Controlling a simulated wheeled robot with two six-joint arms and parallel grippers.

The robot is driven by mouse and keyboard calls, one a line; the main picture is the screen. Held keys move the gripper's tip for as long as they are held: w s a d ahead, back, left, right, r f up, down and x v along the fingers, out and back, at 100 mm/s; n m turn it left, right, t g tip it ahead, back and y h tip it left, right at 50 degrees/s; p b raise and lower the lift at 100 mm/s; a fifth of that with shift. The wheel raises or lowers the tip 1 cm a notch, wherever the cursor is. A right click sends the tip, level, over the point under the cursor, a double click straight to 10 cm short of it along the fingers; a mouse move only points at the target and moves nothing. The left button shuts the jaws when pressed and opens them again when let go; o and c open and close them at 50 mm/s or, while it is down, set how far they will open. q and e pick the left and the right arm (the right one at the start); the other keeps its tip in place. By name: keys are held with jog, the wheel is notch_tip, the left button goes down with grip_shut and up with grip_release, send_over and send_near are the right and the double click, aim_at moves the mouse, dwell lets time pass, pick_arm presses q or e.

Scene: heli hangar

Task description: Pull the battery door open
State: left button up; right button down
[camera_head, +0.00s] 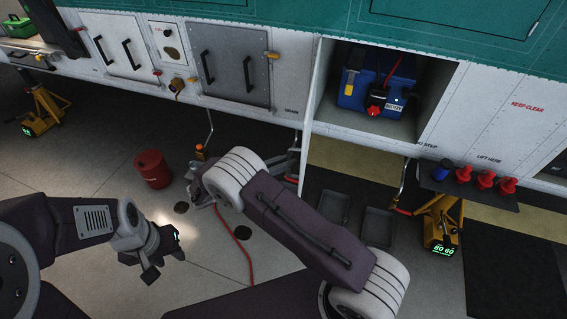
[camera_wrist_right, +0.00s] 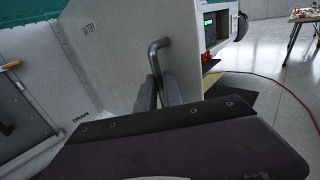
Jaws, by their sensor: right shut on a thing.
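The battery door (camera_head: 312,105) stands swung out from the left side of its bay, seen nearly edge-on in the head view. Its white panel (camera_wrist_right: 120,52) fills the upper middle of the right wrist view. My right gripper (camera_wrist_right: 160,92) is shut on the door's bent grey handle (camera_wrist_right: 157,58). In the head view my right forearm and the door hide most of that gripper. Inside the open bay sits a blue battery (camera_head: 352,90) with a red connector (camera_head: 376,103). My left gripper (camera_head: 165,265) hangs empty over the floor at lower left, its fingers apart.
A shelf (camera_head: 470,188) with red and blue plugs juts out right of the bay. A yellow jack (camera_head: 441,225) stands below it. Closed panels with handles (camera_head: 228,70) lie to the left.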

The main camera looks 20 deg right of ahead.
jog(key=shift+w+d, duration=0.15)
